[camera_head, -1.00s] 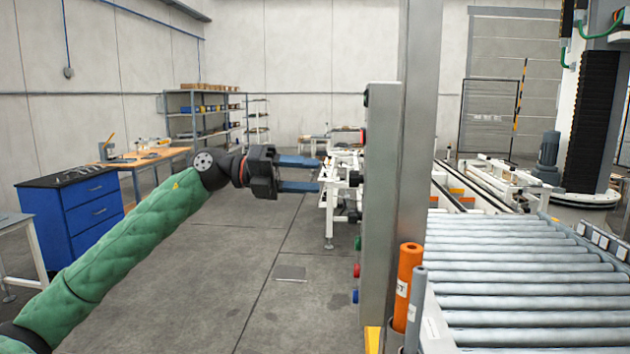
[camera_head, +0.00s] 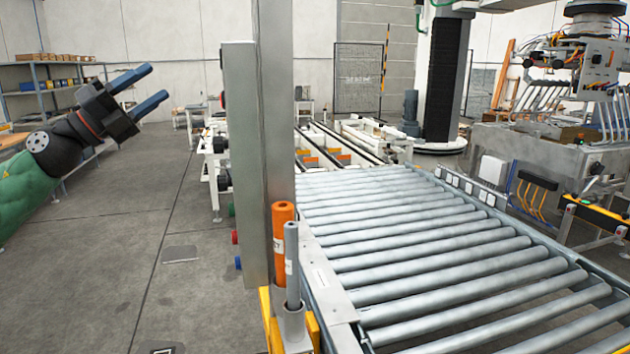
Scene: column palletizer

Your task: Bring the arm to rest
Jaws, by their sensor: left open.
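My left arm in its green sleeve comes in from the left edge of the head view. Its black gripper (camera_head: 141,90) is open, with two blue fingers apart and nothing between them. The fingers point up and to the right, in free air above the grey floor. The gripper is well left of the tall metal post. My right gripper is not in view.
A tall metal post (camera_head: 276,120) stands mid-picture, with orange and grey tubes (camera_head: 283,240) at its foot. A roller conveyor (camera_head: 420,245) fills the right. Shelves (camera_head: 55,95) stand at the back left.

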